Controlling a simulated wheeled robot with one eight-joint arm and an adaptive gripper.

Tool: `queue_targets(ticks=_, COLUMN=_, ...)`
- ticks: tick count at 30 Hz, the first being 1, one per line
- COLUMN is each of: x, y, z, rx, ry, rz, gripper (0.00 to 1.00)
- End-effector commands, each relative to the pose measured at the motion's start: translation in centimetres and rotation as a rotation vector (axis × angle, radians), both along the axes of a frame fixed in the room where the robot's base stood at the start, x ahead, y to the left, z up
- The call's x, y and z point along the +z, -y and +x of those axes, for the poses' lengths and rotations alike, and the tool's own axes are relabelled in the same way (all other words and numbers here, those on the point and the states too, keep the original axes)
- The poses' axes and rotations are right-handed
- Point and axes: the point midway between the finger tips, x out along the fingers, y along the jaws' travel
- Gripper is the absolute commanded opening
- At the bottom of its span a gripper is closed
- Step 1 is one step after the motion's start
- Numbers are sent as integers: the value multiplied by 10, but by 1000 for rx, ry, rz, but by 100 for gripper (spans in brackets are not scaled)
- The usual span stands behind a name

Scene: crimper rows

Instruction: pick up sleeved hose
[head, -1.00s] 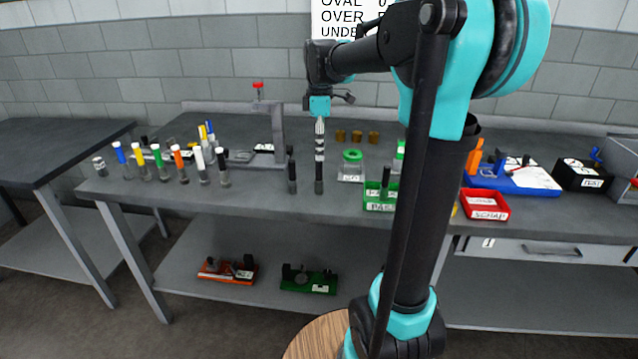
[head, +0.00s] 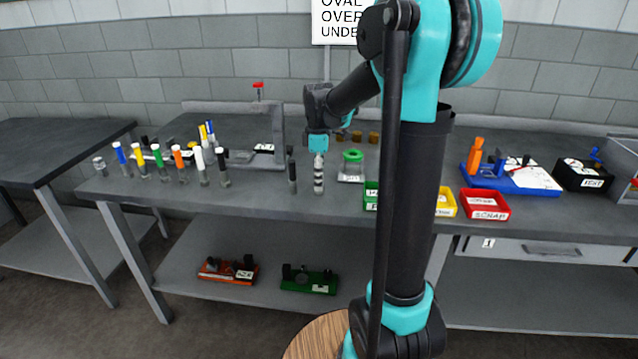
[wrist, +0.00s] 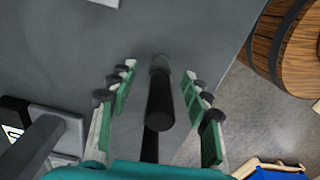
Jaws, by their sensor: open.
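A dark upright piece with a grey lower end, which looks like the sleeved hose (wrist: 160,105), stands between the fingers of my gripper (wrist: 160,70) in the wrist view. The gripper is open, with a gap on each side of the piece.
Several upright pieces with coloured tops (head: 182,165) stand at the left of the grey bench (head: 260,200). A grey frame (head: 279,135) rises behind.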

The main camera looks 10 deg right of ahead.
Motion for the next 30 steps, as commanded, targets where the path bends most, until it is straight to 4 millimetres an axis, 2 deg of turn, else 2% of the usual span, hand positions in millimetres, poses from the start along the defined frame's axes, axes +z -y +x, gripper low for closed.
queue_targets(ticks=4, x=0, y=0, z=0, rx=0, ry=0, rz=0, gripper=49)
queue_targets(ticks=16, x=0, y=0, z=0, rx=0, ry=0, rz=0, gripper=0)
queue_targets(ticks=30, x=5, y=0, z=0, rx=0, ry=0, rz=0, gripper=0)
